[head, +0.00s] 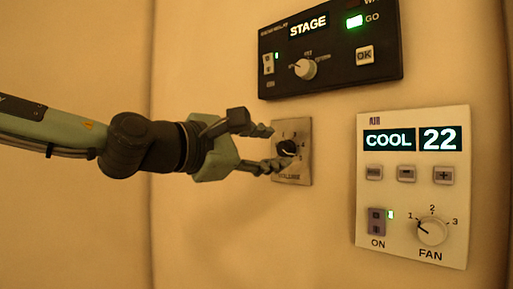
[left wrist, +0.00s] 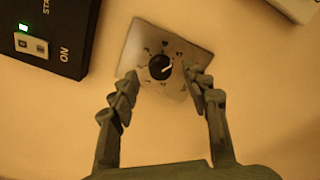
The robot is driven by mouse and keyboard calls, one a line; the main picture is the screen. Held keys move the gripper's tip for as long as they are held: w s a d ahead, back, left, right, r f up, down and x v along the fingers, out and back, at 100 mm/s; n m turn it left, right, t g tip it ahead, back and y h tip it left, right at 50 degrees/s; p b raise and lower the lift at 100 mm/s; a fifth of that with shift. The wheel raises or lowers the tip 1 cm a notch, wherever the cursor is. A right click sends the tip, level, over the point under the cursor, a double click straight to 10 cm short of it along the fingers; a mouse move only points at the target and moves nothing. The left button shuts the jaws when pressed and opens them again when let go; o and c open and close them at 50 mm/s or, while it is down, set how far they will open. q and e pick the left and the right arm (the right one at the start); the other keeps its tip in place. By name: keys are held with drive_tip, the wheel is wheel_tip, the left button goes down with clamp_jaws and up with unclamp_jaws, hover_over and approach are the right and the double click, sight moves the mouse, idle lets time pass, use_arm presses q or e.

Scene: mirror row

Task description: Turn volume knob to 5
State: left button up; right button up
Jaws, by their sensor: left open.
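The volume knob (head: 287,148) is small, round and black, on a square metal plate (head: 303,171) on the wall. In the left wrist view the knob (left wrist: 160,67) has a white pointer mark towards the picture's right, slightly up. Small numbers ring it on the plate (left wrist: 146,38), too small to read surely. My left gripper (head: 268,148) is open and empty, facing the plate. In the left wrist view its fingertips (left wrist: 161,76) lie on either side of the knob; I cannot tell whether they touch it. My right gripper is not in view.
A black panel (head: 385,50) reading STAGE, with a white knob, switch and OK button, is above the plate. A pale panel (head: 380,240) reading COOL 22, with buttons, a switch and a FAN knob, is to the right. The wall below the plate is bare.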

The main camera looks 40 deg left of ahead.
use_arm(q)
drive_tip(key=shift+s+a, duration=0.2)
drive_tip(key=shift+s, duration=2.1)
